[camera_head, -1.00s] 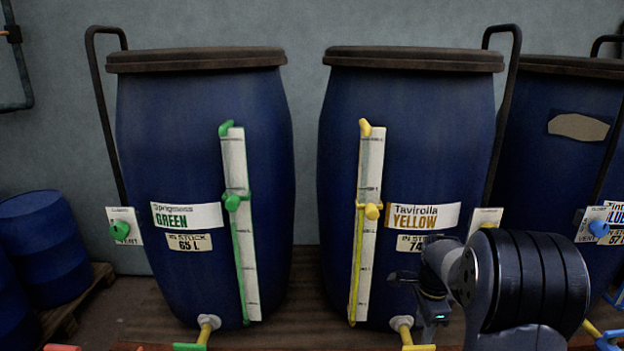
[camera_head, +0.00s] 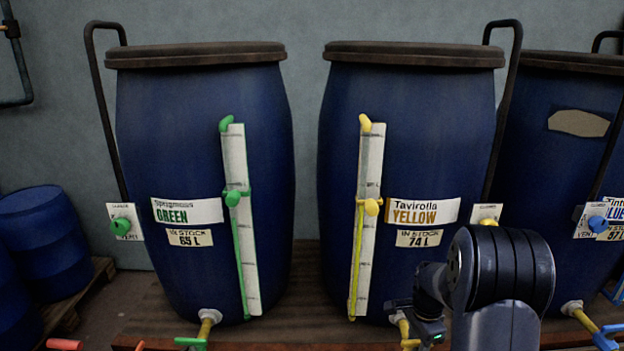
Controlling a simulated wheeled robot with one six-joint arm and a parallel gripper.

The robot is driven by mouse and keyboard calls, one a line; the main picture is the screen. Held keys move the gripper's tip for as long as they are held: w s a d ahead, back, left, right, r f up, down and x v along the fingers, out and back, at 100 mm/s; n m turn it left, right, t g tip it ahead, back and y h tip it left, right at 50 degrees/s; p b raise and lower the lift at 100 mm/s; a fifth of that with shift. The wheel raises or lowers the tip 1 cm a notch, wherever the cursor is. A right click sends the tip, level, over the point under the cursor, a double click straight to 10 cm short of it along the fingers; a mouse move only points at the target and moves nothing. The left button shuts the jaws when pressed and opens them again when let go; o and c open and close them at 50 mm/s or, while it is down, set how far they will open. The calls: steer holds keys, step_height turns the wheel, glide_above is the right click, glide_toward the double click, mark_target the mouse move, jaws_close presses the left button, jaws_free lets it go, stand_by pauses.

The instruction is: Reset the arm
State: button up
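My arm (camera_head: 500,270) shows at the lower right, in front of the yellow vat (camera_head: 450,130) labelled "Tavirolla YELLOW". Its wrist end (camera_head: 428,325) points down and left beside that vat's bottom tap, with a small green light on it. The gripper's fingers cannot be made out. The green vat (camera_head: 200,120), labelled GREEN with 65 L in stock, stands at the left. The yellow vat's stock sign reads 74 L.
A blue-labelled vat (camera_head: 560,170) stands at the right edge, partly hidden. Taps with green (camera_head: 192,342), yellow (camera_head: 410,343) and blue (camera_head: 605,338) handles line the front. Blue drums (camera_head: 45,240) stand on a pallet at the far left. Vent knobs (camera_head: 121,226) sit on the vats' sides.

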steer(key=n, duration=0.4)
steer(key=shift+r+p, duration=0.1)
steer(key=shift+p, duration=0.3)
steer(key=shift+n+p, duration=0.4)
steer(key=shift+n, duration=1.1)
